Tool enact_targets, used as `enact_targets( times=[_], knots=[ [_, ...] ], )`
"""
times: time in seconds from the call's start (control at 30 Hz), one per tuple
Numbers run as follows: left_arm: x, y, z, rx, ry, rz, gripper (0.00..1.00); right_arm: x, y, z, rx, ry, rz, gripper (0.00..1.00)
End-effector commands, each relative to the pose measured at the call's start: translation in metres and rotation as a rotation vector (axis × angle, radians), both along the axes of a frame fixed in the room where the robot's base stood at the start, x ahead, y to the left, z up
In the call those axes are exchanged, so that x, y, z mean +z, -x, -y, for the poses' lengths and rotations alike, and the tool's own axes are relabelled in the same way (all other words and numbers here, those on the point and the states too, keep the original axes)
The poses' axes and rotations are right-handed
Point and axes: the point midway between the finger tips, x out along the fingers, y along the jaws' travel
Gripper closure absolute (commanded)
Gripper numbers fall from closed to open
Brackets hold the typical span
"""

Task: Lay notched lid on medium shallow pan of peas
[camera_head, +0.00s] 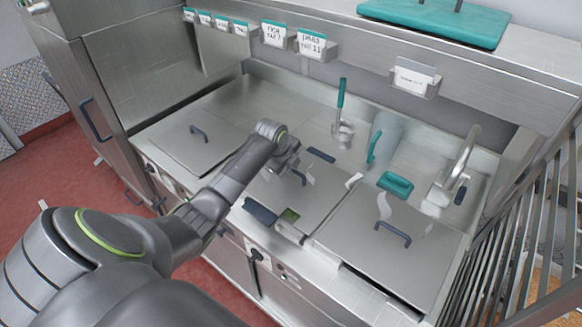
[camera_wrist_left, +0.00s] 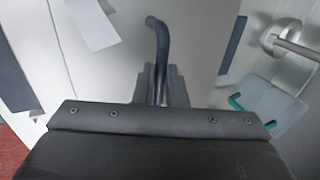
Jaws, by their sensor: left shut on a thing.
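The flat steel lid (camera_head: 322,203) lies over the middle pan in the counter, or very close above it; I cannot tell if it is fully seated. A dark grip (camera_head: 260,211) shows beside that opening and another dark grip (camera_head: 320,155) at the back. My left gripper (camera_head: 297,172) is shut on the lid's dark curved handle, which shows in the left wrist view (camera_wrist_left: 160,45). The pan's walls are mostly hidden. My right gripper is not in view.
A handled steel lid (camera_head: 180,150) is at the left and another (camera_head: 385,258) at the right. Behind stand a tap (camera_head: 460,165), a clear jug (camera_head: 385,132), a teal-handled tool (camera_head: 341,95) and a teal object (camera_head: 396,183). A rack (camera_head: 535,220) borders the right.

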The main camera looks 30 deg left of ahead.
Motion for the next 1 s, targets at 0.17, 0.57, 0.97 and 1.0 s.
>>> enact_targets(
  times=[0.17, 0.57, 0.97, 1.0],
  knots=[
    [0.0017, -0.0009, 0.0002, -0.001, 0.0, 0.003, 1.0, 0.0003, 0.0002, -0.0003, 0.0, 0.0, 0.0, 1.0],
    [-0.0014, -0.0009, 0.0005, -0.001, 0.0, 0.003, 1.0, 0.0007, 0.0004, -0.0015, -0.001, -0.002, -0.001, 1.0],
    [-0.0021, -0.0004, 0.0002, 0.0, 0.0, 0.001, 0.63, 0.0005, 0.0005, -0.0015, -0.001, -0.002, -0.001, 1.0],
    [-0.0023, -0.0003, 0.0002, 0.0, 0.0, 0.001, 0.63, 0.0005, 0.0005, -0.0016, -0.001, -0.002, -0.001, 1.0]
  ],
)
